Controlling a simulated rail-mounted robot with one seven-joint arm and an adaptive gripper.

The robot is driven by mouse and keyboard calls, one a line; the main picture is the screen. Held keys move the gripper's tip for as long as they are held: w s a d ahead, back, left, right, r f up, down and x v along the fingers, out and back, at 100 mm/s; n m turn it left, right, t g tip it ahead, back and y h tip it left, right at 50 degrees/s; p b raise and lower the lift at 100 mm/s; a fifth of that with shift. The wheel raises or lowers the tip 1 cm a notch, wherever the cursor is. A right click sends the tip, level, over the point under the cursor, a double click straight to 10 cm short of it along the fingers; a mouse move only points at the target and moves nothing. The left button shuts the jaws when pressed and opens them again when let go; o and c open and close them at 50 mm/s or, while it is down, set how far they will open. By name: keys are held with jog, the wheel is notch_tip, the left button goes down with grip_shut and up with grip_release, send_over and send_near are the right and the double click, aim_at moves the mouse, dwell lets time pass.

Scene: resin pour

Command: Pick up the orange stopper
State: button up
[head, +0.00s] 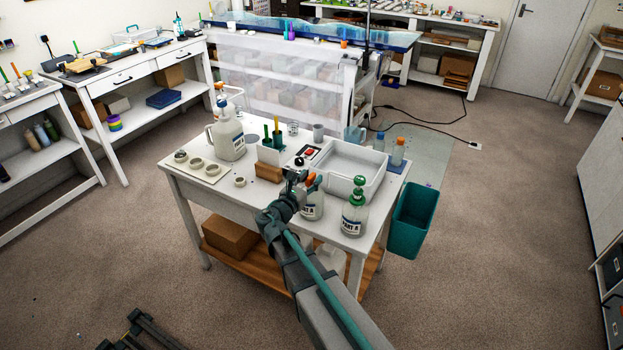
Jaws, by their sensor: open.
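The orange stopper (311,179) shows at the top of a clear bottle (312,207) with a white label, near the front edge of the white work table. My gripper (296,177) is just left of the stopper in the picture, jaws open. My arm and gripper hide part of the bottle. The picture is too small to tell whether a finger touches the stopper. A similar bottle (353,218) with a green stopper (358,188) stands to the right.
A white tray (345,178) lies behind the bottles. A white jug (228,138), a ring-holed board (201,169) and a wooden block (268,172) are to the left. An orange-capped bottle (398,152) stands at the back right. A teal bin (414,218) is beside the table.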

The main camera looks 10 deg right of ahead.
jog(key=shift+w+d, duration=0.4)
jog(key=shift+w, duration=0.1)
grip_shut()
jog(key=shift+r, duration=0.1)
